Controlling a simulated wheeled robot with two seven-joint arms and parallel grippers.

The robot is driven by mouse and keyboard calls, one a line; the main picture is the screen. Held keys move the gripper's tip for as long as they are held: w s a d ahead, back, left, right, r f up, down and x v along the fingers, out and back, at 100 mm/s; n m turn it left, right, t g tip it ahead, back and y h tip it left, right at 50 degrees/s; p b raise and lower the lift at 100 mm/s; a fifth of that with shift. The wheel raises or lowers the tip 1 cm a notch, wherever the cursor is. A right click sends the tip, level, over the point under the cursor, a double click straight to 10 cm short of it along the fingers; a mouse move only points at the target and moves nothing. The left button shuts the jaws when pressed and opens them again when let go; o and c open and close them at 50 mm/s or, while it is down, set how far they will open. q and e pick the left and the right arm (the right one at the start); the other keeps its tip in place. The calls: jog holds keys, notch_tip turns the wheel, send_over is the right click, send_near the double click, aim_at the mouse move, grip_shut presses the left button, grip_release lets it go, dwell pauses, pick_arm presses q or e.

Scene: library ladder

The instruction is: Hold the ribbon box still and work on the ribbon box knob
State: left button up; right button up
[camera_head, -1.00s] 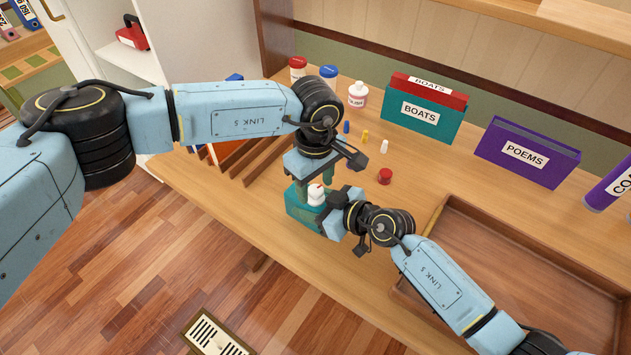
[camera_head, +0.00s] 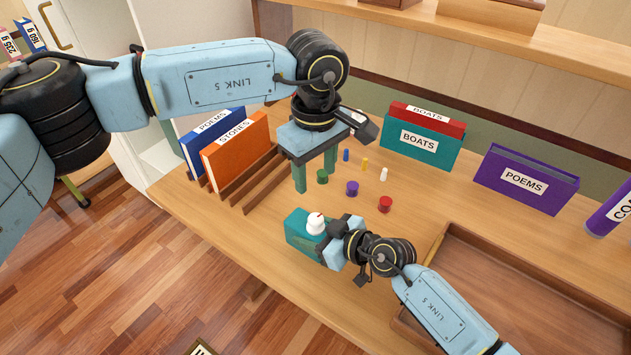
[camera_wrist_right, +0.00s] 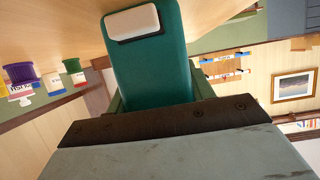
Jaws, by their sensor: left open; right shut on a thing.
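The ribbon box (camera_head: 297,226) is a small teal box on the wooden desk near its front edge. Its white knob (camera_head: 316,223), with a red mark, stands up on top and is uncovered. The box also fills the top middle of the right wrist view (camera_wrist_right: 150,70), with a white part on its face. My right gripper (camera_head: 328,250) is shut on the box from the near right side; its fingertips are mostly hidden in the head view. My left gripper (camera_head: 316,176) is open and empty above and behind the box, its green fingers pointing down, apart from the knob.
Small caps, one green (camera_head: 322,177), one purple (camera_head: 352,188) and one red (camera_head: 385,204), lie behind the box with small pegs. A wooden tray (camera_head: 432,262) is at right. Blue and orange binders (camera_head: 236,150) stand in a rack at left. Teal BOATS (camera_head: 419,148) and purple POEMS (camera_head: 527,180) boxes stand behind.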

dwell(0.3)
jog(key=o, duration=1.2)
jog(key=shift+c, duration=0.2)
jog(key=shift+s+d, duration=0.1)
